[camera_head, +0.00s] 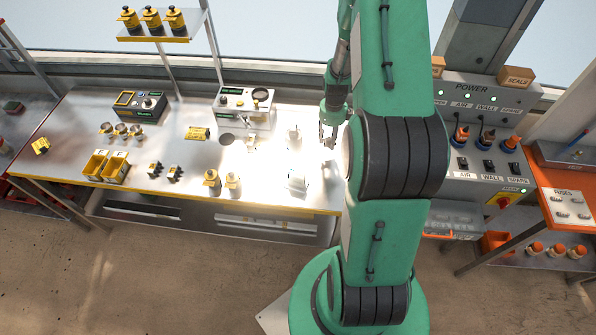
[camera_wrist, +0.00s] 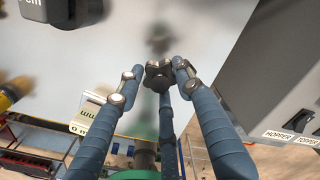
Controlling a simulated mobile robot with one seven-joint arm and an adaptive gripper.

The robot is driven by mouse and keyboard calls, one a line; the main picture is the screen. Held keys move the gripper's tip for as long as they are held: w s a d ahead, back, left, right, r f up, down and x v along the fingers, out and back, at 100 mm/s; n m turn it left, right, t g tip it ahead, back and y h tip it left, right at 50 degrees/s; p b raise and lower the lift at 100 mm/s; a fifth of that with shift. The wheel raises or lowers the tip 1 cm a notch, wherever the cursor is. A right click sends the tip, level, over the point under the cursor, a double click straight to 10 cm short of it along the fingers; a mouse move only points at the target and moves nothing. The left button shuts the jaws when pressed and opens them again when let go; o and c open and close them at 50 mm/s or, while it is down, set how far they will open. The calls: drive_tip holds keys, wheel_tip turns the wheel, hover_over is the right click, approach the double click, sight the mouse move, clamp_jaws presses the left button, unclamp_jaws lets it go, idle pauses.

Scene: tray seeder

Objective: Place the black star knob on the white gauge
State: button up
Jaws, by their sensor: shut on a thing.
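My gripper (camera_wrist: 158,78) is shut on the black star knob (camera_wrist: 158,70), which sits between the fingertips in the wrist view. In the head view my gripper (camera_head: 328,141) hangs over the right part of the bench, and the knob is too small to make out there. A white block with a lettered display strip (camera_wrist: 92,113) shows left of the fingers in the wrist view, apart from the knob; it may be the white gauge. In the head view two pale, overexposed items, one at the back (camera_head: 293,133) and one nearer (camera_head: 297,181), stand left of my gripper; I cannot tell which is the gauge.
A grey power panel (camera_head: 483,130) stands on the right. A grey box (camera_wrist: 290,70) is close on the right in the wrist view.

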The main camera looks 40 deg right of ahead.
drive_tip(key=s+a+r+n+p, duration=0.1)
drive_tip(key=s+a+r, duration=0.2)
drive_tip(key=s+a, duration=0.6)
drive_tip(key=s+a+r+n+p, duration=0.2)
drive_tip(key=s+a, duration=0.7)
drive_tip(key=a, duration=0.7)
drive_tip(key=shift+s+a+r+p, duration=0.2)
drive_tip(key=shift+s+r+p, duration=0.15)
drive_tip(key=shift+r, duration=0.2)
drive_tip(key=p, duration=0.1)
hover_over(297, 174)
drive_tip(key=shift+w+f, duration=0.1)
drive_tip(key=shift+f, duration=0.65)
drive_tip(key=shift+f, duration=1.75)
drive_tip(key=shift+f, duration=0.1)
